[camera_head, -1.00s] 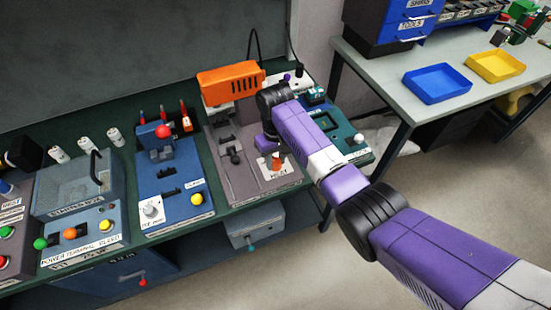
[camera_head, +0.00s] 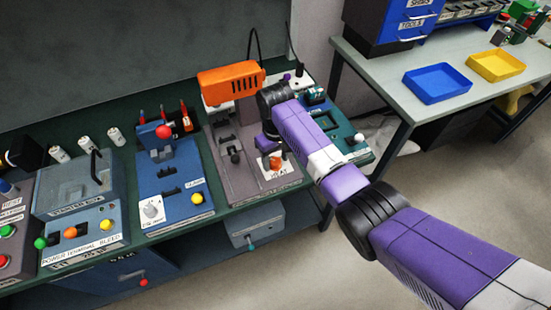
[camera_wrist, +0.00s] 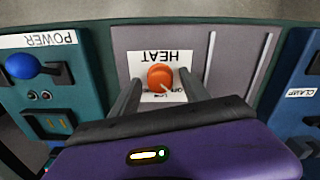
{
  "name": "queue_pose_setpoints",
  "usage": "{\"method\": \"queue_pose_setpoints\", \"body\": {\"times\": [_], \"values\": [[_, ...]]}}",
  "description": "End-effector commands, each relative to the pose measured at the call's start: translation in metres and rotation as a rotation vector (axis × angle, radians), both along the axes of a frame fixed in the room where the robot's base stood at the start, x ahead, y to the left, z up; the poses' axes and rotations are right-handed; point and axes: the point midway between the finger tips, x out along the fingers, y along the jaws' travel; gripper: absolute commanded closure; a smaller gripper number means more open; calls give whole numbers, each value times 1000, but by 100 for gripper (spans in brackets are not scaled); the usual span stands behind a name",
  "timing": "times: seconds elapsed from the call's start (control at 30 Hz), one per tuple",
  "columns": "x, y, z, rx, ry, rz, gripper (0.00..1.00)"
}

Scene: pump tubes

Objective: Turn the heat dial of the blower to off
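The orange heat dial (camera_wrist: 160,77) sits on a white plate (camera_wrist: 148,59) marked HEAT, upside down in the wrist view. A small pale mark shows on its near edge; the small position labels are partly readable or covered. My gripper (camera_wrist: 159,80) is open, with one finger left and one right of the dial and a narrow gap visible on each side. In the head view the dial (camera_head: 275,163) shows at the front of the grey blower base (camera_head: 232,186), below the orange blower (camera_head: 230,82). There my gripper (camera_head: 266,146) is above and beside it, its fingers mostly hidden.
A blue clamp station (camera_head: 182,216) stands left of the blower and a teal station (camera_head: 352,152) right of it. In the wrist view, a blue knob (camera_wrist: 22,65) is on the teal station at the left. A grey table (camera_head: 385,75) with trays stands further right.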

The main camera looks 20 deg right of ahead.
Motion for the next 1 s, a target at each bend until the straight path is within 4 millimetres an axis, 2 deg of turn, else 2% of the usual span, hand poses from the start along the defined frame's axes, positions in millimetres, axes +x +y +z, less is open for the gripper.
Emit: {"method": "queue_pose_setpoints", "body": {"times": [0.13,0.23,0.5,0.63,0.77,1.0], "values": [[0,0,2,0,0,0,46],[1,0,11,0,-2,0,46],[0,0,54,1,-3,0,46],[1,0,69,0,-2,0,46],[0,0,77,0,-1,0,46],[0,0,78,0,0,0,46]]}}
